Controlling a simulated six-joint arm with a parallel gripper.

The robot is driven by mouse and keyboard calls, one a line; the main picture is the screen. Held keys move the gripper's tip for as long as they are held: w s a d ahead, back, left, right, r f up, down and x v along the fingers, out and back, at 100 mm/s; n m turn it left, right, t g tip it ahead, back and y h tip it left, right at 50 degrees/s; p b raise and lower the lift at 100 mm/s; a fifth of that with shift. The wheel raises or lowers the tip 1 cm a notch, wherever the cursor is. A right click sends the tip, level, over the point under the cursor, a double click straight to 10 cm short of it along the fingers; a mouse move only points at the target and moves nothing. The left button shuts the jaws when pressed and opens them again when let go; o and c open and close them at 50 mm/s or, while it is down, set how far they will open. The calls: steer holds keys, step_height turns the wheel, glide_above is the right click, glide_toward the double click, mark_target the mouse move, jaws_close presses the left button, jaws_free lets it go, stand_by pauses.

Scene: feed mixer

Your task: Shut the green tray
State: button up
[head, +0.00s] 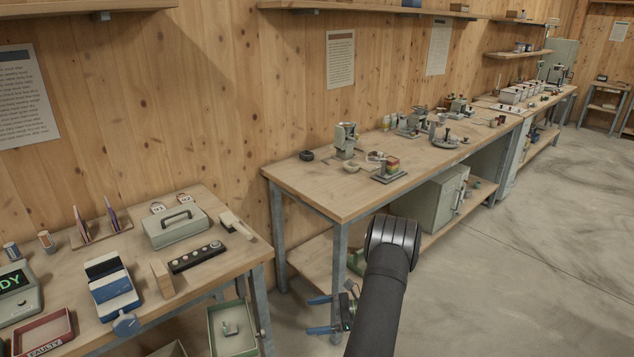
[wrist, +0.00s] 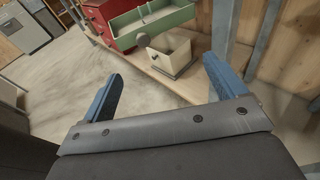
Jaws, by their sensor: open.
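The green tray (wrist: 150,22) shows at the top of the wrist view, long and open-topped, with small things inside. It stands out beside a red box or cabinet (wrist: 105,18) and looks open. In the head view my gripper (head: 320,315) is low beside the middle bench's leg.
The middle bench (head: 320,192) stands above the low wooden shelf (head: 305,258). Its metal legs are close to my gripper. A pale green cabinet (head: 437,200) stands on the shelf to the right. Floor is clear in front.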

steer(key=c, duration=0.7)
steer(key=shift+a+r, duration=0.1)
steer(key=shift+a, duration=0.1)
steer(key=c, duration=0.4)
steer(key=a+h, duration=0.1)
steer(key=s+a+r+n+g+h, duration=0.1)
steer(key=h, duration=0.1)
steer(key=a+r+g+h, duration=0.1)
steer(key=shift+s+a+n+h, duration=0.15)
steer(key=shift+s+n+h, duration=0.05)
steer(key=shift+n+h, duration=0.2)
jaws_close()
step_height(320, 180, up, 6)
steer(key=a+f+n+t+h, duration=0.1)
steer(key=a+n+h, duration=0.1)
steer(key=h, duration=0.5)
steer(key=s+a+f, duration=0.2)
steer(key=a+f, duration=0.5)
steer(key=f, duration=0.1)
steer(key=shift+s+f, duration=0.25)
steer(key=shift+f, duration=0.1)
